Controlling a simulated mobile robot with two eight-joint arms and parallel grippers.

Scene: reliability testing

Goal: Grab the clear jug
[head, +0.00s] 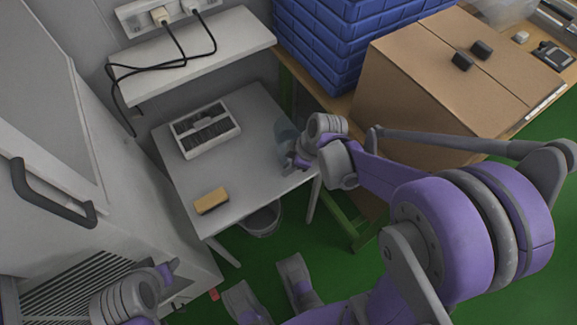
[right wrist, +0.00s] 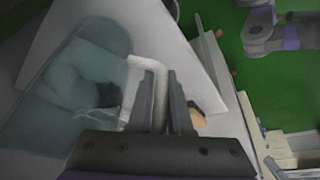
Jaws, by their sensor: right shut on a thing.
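The clear jug (head: 284,130) is a bluish see-through vessel at the right edge of the small white table, partly hidden by my right arm. In the right wrist view the jug (right wrist: 75,85) fills the left side. Its pale handle (right wrist: 158,78) runs between the fingers of my right gripper (right wrist: 163,100). My right gripper (head: 297,161) is shut on the handle. I cannot tell whether the jug touches the table. My left gripper (head: 166,274) is low at the left in the head view, small and partly hidden, its jaws unclear.
The white table (head: 235,178) also holds a divided tray (head: 204,129) and a yellow-brown sponge (head: 211,201). A shelf (head: 200,62) with black cables overhangs its back. Blue crates (head: 325,50) and a cardboard box (head: 400,95) stand at right. A grey bin (head: 262,221) is below.

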